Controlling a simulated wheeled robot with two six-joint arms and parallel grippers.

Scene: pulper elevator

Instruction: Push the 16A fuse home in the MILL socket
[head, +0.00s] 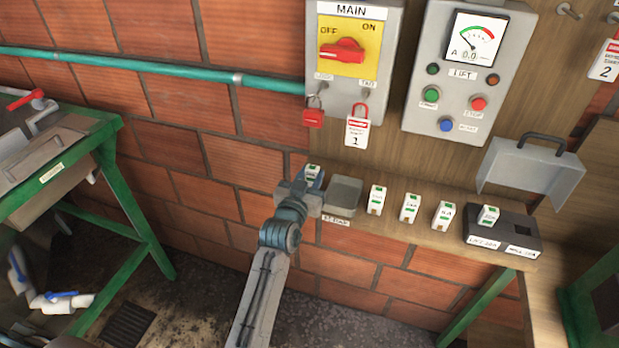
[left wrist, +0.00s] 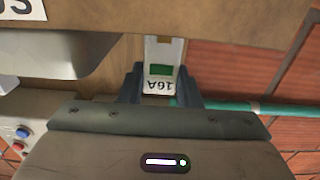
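The 16A fuse (left wrist: 160,72) is white with a green band, its label upside down in the left wrist view. My left gripper (left wrist: 161,88) has its dark fingers against both sides of the fuse, with no gap visible. In the head view the left gripper (head: 309,186) is at the shelf's left end, partly hiding the fuse (head: 312,172). Whether the fuse touches the shelf I cannot tell. The dark fuse holder (head: 472,239) is at the shelf's right; a fuse (head: 488,215) stands in its left, LIFT side. The MILL side (head: 522,236) shows no fuse. My right gripper is not in view.
A grey tray (head: 344,193) stands just right of my left gripper. Three fuses (head: 376,200) (head: 410,208) (head: 443,215) stand between it and the holder. A grey cover with a handle (head: 530,170) is above the holder. The MAIN switch box (head: 350,15) and LIFT panel (head: 425,60) are above the shelf.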

